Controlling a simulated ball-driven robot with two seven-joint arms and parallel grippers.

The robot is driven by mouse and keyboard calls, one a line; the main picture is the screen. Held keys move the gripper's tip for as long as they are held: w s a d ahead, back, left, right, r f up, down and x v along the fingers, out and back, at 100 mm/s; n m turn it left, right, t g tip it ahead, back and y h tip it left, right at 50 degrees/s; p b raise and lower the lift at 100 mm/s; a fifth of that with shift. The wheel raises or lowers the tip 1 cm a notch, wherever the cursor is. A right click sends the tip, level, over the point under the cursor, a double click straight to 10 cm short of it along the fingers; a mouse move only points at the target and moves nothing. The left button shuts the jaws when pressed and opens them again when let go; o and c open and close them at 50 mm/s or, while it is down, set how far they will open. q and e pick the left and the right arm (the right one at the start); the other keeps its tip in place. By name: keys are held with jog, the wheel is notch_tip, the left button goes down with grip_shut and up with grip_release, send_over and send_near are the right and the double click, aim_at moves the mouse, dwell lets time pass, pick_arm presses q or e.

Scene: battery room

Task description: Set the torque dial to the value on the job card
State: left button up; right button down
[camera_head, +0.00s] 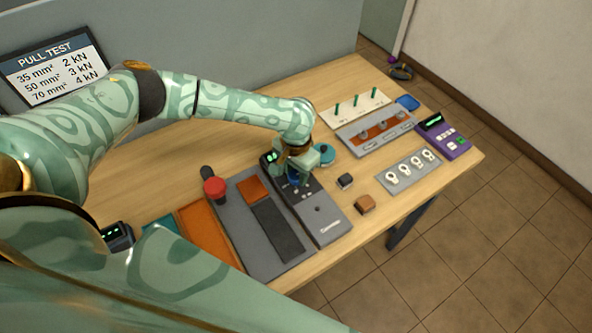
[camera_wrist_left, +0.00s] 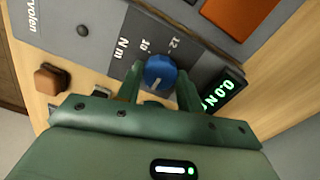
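The tester's lit display (camera_wrist_left: 228,88) reads "0.0 N", partly cut off by a finger. My left gripper (camera_head: 303,165) is over the dial. In the left wrist view its fingers (camera_wrist_left: 160,84) lie on both sides of the knob and appear to touch it. My right gripper is out of view. I see no card naming a torque.
A board (camera_head: 54,68) headed "PULL TEST" lists mm² and kN values. A black block (camera_head: 345,181), a brown block (camera_head: 365,204), a grey tray (camera_head: 408,172) and a purple device (camera_head: 443,137) are to the right.

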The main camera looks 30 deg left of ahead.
pick_arm(q)
jog(key=shift+s+r+m+p, duration=0.15)
jog(key=shift+m+p, duration=0.6)
jog(key=shift+p, duration=1.65)
jog(key=shift+w+r+m+p, duration=0.15)
jog(key=shift+m+p, duration=0.6)
jog(key=shift+p, duration=1.6)
jog(key=shift+f+m+p, duration=0.15)
jog(key=shift+m+p, duration=0.15)
jog(key=shift+m, duration=0.2)
jog(key=m, duration=0.2)
jog(key=shift+f+m, duration=0.15)
jog(key=shift+m, duration=0.25)
jog(key=m, duration=0.4)
jog(key=shift+p, duration=0.35)
jog(key=shift+m, duration=0.7)
jog(key=o, duration=1)
